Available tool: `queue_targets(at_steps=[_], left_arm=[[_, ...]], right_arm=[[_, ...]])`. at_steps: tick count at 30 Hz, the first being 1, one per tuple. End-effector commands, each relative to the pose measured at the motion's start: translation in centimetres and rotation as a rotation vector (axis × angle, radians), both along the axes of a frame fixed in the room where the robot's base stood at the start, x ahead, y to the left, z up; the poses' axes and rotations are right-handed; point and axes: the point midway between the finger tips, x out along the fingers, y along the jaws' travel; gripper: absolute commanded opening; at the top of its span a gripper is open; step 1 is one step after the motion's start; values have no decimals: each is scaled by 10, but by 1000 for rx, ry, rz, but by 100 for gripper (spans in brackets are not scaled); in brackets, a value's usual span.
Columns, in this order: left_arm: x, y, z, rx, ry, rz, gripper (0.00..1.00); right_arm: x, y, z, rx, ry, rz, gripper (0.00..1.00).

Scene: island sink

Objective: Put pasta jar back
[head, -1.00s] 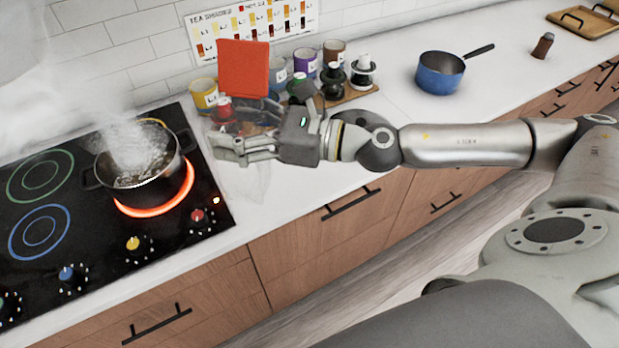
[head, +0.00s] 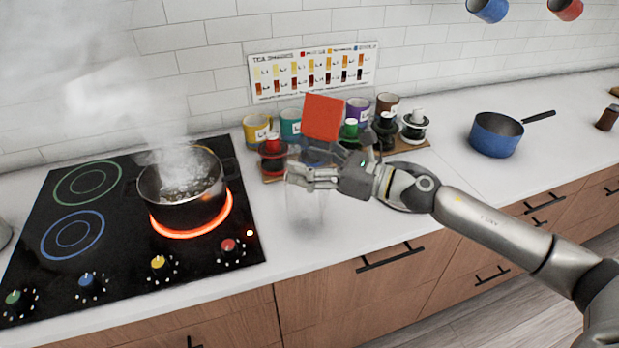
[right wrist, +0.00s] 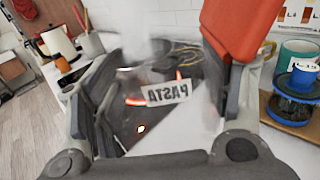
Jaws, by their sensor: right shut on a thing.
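The pasta jar has a square red lid (head: 323,117) and a clear body (head: 308,207) that is hard to make out over the white counter. My right gripper (head: 312,176) is shut around the jar body and holds it upright in front of the row of cups. In the right wrist view, a white PASTA label (right wrist: 167,92) shows between the fingers, with the red lid (right wrist: 240,25) at the upper right. I cannot tell whether the jar's bottom touches the counter. My left gripper is not in view.
A steaming pot (head: 180,190) sits on a glowing burner of the black cooktop (head: 120,255), left of the jar. Mugs such as the yellow one (head: 257,128) and several small stacked items stand behind. A blue pan (head: 495,135) is at right. The counter front is clear.

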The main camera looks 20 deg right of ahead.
Motion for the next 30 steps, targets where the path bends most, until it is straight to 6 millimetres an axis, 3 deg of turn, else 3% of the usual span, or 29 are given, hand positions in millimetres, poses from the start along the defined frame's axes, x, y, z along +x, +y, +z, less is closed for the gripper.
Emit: queue_targets(at_steps=[5,12,25,26,30], left_arm=[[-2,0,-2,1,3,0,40],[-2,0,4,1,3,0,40],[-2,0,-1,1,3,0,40],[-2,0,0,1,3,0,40],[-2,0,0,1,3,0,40]], right_arm=[[8,-3,-9,4,-2,-1,5],[8,-3,-36,4,-1,0,5],[8,-4,-43,2,-4,0,5],[8,-4,-44,0,-1,0,74],[8,-3,-43,0,-1,0,92]])
